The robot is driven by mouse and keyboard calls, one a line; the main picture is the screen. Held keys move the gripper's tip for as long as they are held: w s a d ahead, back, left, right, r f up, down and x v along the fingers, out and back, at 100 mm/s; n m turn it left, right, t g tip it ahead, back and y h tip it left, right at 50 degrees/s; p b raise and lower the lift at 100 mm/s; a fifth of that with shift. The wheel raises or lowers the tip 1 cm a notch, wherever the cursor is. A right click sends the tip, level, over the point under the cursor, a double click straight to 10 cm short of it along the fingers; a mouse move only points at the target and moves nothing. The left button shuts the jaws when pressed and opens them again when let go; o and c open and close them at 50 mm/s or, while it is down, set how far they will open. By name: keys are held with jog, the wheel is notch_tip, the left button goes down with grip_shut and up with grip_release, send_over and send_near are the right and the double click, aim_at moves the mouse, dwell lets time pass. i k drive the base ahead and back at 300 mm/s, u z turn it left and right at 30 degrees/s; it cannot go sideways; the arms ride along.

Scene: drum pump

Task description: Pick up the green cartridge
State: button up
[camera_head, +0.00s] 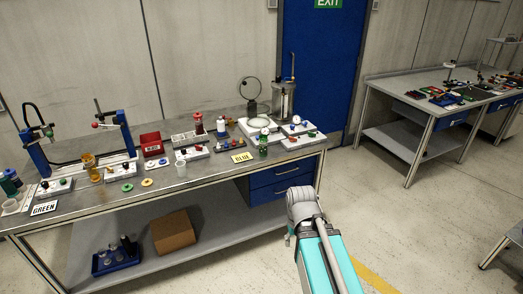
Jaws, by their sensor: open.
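A small upright green cylinder (263,146) stands near the front right edge of the workbench, beside the yellow BLUE label; it looks like the green cartridge. A larger dark green container (10,184) is at the bench's far left end, partly cut off by the picture edge. It is too small to tell for certain which is the cartridge. My gripper (289,237) shows only in small part below my grey wrist, in front of the bench and below its top. It is open, apart from both green things, and nothing shows in it.
The workbench (215,173) is crowded with small parts, a red bin (152,143), a blue-posted stand and a glass vessel (284,101). Its lower shelf holds a cardboard box (173,231) and a blue tray (117,259). Open floor separates it from the second bench (400,100).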

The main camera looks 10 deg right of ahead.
aim_at(263, 139)
jog(key=u, duration=0.1)
jog(key=i, duration=1)
jog(key=z, duration=0.05)
